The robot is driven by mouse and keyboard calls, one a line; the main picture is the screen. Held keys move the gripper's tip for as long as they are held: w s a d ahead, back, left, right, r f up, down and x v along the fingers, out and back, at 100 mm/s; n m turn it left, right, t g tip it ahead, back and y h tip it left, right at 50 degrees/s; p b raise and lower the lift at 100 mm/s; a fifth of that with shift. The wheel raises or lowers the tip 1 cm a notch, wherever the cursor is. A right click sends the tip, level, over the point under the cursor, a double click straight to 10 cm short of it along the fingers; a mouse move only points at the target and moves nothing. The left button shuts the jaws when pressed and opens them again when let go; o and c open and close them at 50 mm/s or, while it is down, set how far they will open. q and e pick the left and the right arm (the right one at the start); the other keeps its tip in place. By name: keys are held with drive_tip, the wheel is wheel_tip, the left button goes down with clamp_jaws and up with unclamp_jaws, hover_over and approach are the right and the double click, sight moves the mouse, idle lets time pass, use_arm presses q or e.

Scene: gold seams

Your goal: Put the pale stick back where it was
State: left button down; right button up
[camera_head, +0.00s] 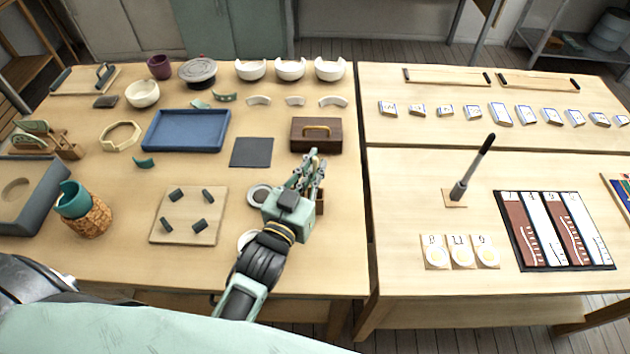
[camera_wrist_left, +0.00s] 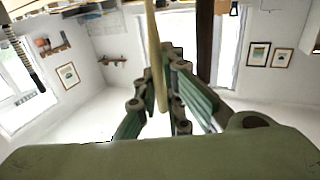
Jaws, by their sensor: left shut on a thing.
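My left gripper (camera_head: 312,172) is shut on the pale stick (camera_wrist_left: 156,58), which runs up between its fingers in the left wrist view. In the head view only a small pale tip (camera_head: 314,152) shows at the fingers; the rest of the stick is hidden. The gripper is above the table, in front of a dark wooden box with a brass handle (camera_head: 316,128). A brown wooden block (camera_head: 319,203) shows partly behind and beside the gripper. Whether the stick touches it I cannot tell. My right gripper is not in view.
A small round dish (camera_head: 258,192) is left of my gripper, and another is partly hidden by my wrist. A dark square mat (camera_head: 252,152), a blue tray (camera_head: 187,141) and a wooden board with dark pads (camera_head: 165,225) lie further left.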

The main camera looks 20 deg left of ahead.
use_arm(q)
wheel_tip(320, 180, down, 4)
drive_tip(key=shift+a, duration=0.1)
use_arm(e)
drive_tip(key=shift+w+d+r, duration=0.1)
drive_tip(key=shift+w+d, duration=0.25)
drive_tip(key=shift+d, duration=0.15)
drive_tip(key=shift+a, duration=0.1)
use_arm(q)
drive_tip(key=shift+f, duration=0.2)
drive_tip(key=c, duration=2.2)
unclamp_jaws()
drive_tip(key=shift+o, duration=0.2)
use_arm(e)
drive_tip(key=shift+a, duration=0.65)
use_arm(q)
drive_tip(key=shift+r, duration=0.1)
